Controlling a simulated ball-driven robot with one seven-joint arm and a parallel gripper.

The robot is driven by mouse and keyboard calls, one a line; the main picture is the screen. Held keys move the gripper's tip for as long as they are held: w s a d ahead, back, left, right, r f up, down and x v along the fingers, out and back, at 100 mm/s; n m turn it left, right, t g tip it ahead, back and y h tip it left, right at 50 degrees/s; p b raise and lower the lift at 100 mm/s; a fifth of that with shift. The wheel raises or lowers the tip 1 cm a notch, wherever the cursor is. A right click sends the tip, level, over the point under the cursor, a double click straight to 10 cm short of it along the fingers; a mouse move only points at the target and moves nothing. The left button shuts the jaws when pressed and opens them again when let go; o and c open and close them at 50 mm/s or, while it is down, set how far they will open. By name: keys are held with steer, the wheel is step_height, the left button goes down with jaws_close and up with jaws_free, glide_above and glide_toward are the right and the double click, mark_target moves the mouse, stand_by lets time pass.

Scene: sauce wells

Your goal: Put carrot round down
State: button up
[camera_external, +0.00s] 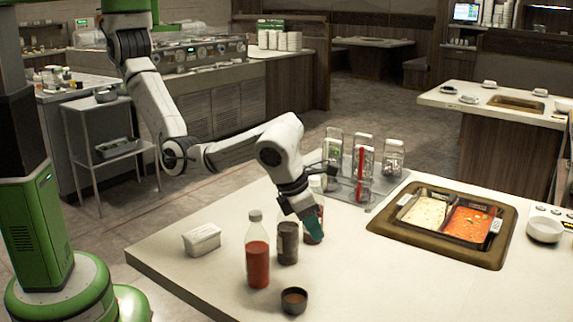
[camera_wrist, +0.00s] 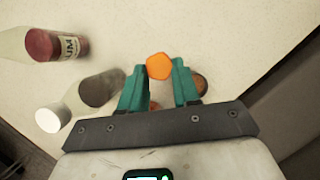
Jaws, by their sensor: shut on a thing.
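The orange carrot round (camera_wrist: 159,66) sits between the tips of my gripper's teal fingers in the wrist view. My gripper (camera_wrist: 158,72) is shut on it. In the external view my gripper (camera_external: 313,232) points down over the near counter (camera_external: 340,285), beside the bottles. The carrot round is hidden there. I cannot tell whether it touches the counter.
A red-sauce bottle (camera_external: 257,258) and a dark bottle (camera_external: 288,245) stand left of my gripper; another bottle is partly behind it. A small brown bowl (camera_external: 294,300) is in front. A hotpot (camera_external: 452,222) is at right. The counter's front right is clear.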

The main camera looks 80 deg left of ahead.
mark_target(315, 287)
step_height(315, 287, down, 14)
steer(key=shift+f+b, duration=0.25)
steer(key=shift+b, duration=0.1)
steer(key=shift+f, duration=0.2)
steer(key=o, duration=1)
steer(key=shift+s+r, duration=0.15)
steer(key=shift+r, duration=0.45)
steer(key=p+v, duration=0.1)
steer(key=v, duration=1)
steer(key=shift+s, duration=0.1)
